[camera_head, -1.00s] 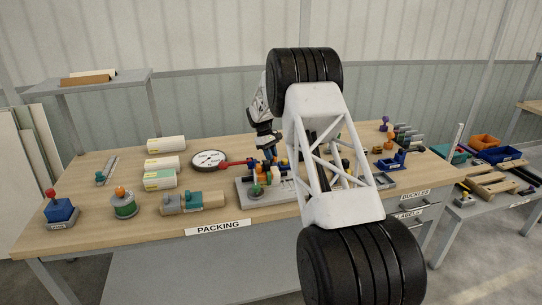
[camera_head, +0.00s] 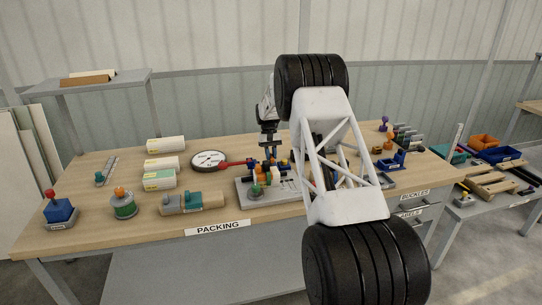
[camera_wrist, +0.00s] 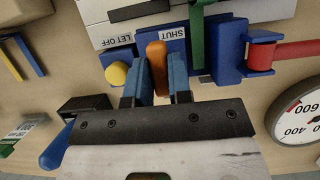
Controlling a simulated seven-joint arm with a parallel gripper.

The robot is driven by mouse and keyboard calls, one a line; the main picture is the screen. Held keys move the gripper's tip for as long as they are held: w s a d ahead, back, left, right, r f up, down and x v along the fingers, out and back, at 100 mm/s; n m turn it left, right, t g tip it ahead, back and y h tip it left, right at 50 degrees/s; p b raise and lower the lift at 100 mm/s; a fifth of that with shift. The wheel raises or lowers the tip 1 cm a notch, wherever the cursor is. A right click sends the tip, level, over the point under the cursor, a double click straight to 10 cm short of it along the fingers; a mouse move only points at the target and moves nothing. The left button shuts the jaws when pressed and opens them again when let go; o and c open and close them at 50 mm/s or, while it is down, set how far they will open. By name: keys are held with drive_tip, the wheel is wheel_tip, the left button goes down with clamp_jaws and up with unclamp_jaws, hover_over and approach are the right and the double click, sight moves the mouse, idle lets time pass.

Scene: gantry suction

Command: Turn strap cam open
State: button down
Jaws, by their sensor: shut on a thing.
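The strap cam is an orange lever (camera_wrist: 157,62) on a blue block (camera_wrist: 228,32) in the wrist view. It points toward my gripper (camera_wrist: 156,84), whose two blue fingers close on it from both sides. A "SHUT" label (camera_wrist: 174,33) lies just right of the lever and a "LET OFF" label (camera_wrist: 118,41) to its left. A green strap (camera_wrist: 197,42) runs over the block. In the head view my gripper (camera_head: 270,157) reaches down at the grey fixture base (camera_head: 250,196); the lever is too small there to make out between the fingers.
A round dial gauge (camera_head: 208,160) with a red bar (camera_head: 238,163) sits left of the fixture. A yellow knob (camera_wrist: 117,74) is close to the left finger.

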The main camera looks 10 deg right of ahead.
drive_tip(key=c, duration=1)
unclamp_jaws()
drive_tip(key=shift+c, duration=0.2)
drive_tip(key=shift+r, duration=0.15)
drive_tip(key=v, duration=0.7)
drive_tip(key=shift+w+r, duration=0.2)
drive_tip(key=shift+r, duration=0.1)
